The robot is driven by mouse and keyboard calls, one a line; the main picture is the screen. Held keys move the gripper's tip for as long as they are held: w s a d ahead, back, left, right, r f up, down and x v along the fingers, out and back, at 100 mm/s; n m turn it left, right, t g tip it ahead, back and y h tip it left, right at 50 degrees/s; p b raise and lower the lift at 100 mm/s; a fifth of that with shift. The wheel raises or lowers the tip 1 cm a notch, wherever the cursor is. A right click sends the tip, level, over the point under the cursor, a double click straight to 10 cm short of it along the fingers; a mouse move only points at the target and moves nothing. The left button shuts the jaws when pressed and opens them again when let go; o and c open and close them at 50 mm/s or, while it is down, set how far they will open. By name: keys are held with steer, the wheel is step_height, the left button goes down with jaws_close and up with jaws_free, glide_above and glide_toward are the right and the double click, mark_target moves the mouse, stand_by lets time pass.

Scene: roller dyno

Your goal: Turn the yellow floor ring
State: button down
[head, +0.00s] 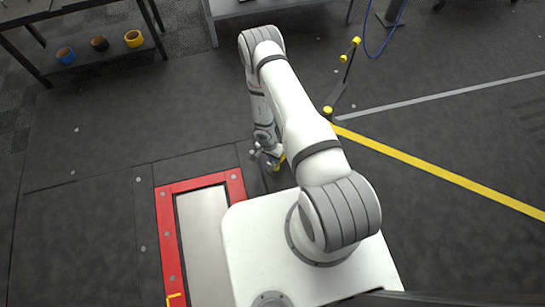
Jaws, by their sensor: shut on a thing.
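My gripper (269,156) is low, close to the dark floor, just beyond the top right corner of the red frame. It is shut on a small yellow thing, which I take to be the yellow floor ring (281,163). Only a sliver of the ring shows beside the fingers. My arm and white base hide the rest of it, so its turn angle cannot be seen.
A red floor frame (165,221) surrounds a pale metal plate (205,240) left of my base. A yellow floor line (440,172) and a thin stand with yellow ends (346,75) are to the right. A shelf (95,58) with tape rolls stands top left. The left floor is clear.

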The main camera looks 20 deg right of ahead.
steer(key=shift+m, duration=0.3)
steer(key=c, duration=1.4)
jaws_free()
steer(key=shift+r, duration=0.1)
step_height(320, 180, up, 8)
steer(key=w+p, duration=0.1)
steer(key=p, duration=0.2)
steer(key=shift+a+f, duration=0.2)
steer(key=shift+a, duration=0.25)
steer(key=shift+w, duration=0.1)
